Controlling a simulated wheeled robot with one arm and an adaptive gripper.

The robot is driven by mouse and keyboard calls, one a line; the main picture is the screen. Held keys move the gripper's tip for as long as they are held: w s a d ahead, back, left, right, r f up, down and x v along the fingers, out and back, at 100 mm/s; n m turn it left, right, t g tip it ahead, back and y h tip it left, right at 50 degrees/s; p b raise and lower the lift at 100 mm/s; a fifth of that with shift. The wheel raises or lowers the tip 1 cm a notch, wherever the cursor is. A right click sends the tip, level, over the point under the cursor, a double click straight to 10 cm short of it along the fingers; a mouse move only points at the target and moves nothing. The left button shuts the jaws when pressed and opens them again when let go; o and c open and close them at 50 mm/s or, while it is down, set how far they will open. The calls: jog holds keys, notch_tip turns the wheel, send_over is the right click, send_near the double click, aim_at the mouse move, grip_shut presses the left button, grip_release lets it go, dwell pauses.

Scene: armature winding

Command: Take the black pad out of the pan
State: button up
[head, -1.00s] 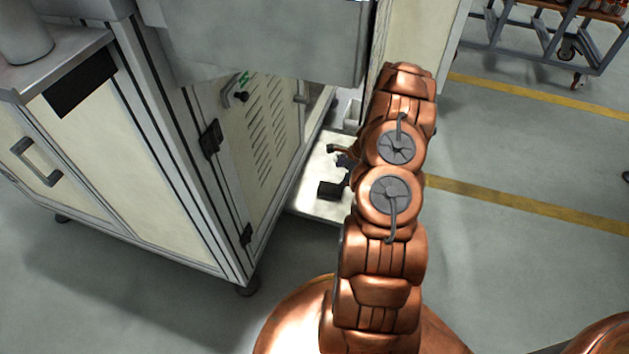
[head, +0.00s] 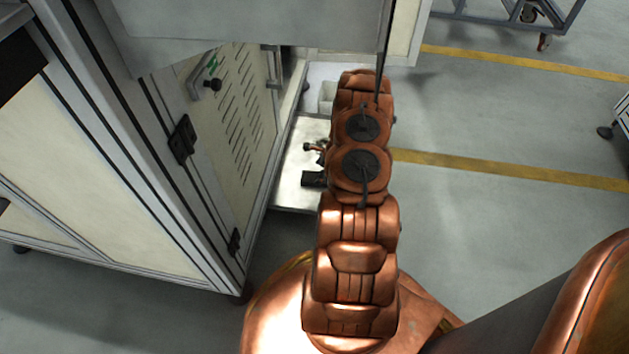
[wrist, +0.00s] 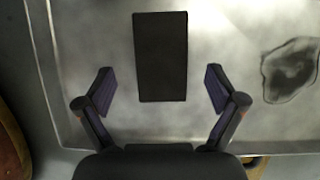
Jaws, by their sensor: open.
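The black pad (wrist: 161,57) is a dark rectangle lying in the shallow metal pan in the wrist view. The pan (wrist: 85,40) has a bright grey floor and a low rim. My gripper (wrist: 160,82) is open, with one finger on each side of the pad's near half and a gap on both sides. I cannot tell its height above the pan. In the head view the pan (head: 290,195) lies low beside the cabinet, partly hidden by my arm. A dark block shape (head: 313,179) is at my arm's left edge; I cannot tell if it is the pad or my gripper.
A dark irregular stain (wrist: 290,70) is on the pan floor right of the pad. The cream cabinet (head: 232,130) stands close on the left of my arm. A white container (head: 327,96) is behind the pan. Open floor (head: 480,240) lies to the right.

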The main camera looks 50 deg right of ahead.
aim_at(316, 177)
jog(key=b+x, duration=0.1)
jog(key=x, duration=0.2)
jog(key=shift+d, duration=0.1)
jog(key=shift+c, duration=0.4)
jog(key=c, duration=1.2)
